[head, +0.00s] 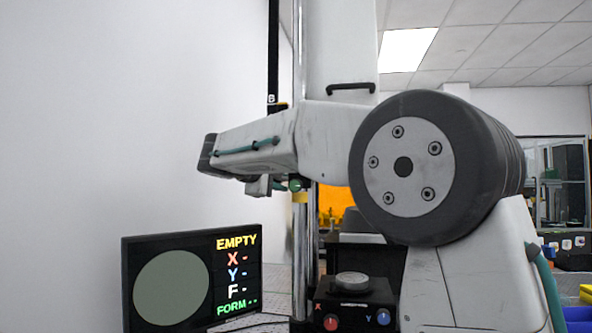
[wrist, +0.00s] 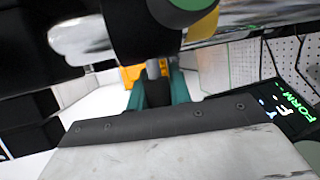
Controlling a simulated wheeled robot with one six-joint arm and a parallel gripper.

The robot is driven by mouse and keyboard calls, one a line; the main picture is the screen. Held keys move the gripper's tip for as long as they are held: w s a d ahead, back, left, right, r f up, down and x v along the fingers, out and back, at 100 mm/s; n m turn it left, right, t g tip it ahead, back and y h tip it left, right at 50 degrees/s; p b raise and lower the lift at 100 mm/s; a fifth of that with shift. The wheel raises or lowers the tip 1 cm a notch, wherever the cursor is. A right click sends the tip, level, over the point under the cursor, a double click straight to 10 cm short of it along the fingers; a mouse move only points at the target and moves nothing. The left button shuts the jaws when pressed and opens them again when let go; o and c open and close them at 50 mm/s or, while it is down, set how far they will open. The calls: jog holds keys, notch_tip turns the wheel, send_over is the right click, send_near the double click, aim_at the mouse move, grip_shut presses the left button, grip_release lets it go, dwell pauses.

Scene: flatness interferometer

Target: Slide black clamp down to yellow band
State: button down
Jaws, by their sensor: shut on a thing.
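The black clamp (wrist: 140,32) sits around the chrome post (wrist: 82,40) in the wrist view, with a green round knob (wrist: 180,6) on it. The yellow band (wrist: 203,26) is right beside the clamp on the post; the knob partly covers it, and I cannot tell whether clamp and band touch. My gripper (wrist: 156,82) has its teal fingers shut on a short grey stem of the clamp. In the head view the green knob shows just above the yellow band (head: 300,197); my arm hides most of the clamp and my gripper (head: 281,187) there.
A monitor (head: 190,275) reading EMPTY stands at the lower left, below my forearm. A black box (head: 355,300) with red and blue knobs and a round metal stage (head: 352,281) is right of the post's foot. A white wall fills the left.

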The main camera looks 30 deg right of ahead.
jog(key=shift+f, duration=0.4)
jog(key=c, duration=1.3)
grip_release()
jog(key=shift+a, duration=0.1)
jog(key=v, duration=0.7)
jog(key=shift+s+a+r, duration=0.1)
jog(key=shift+s+a, duration=0.1)
jog(key=shift+a, duration=0.05)
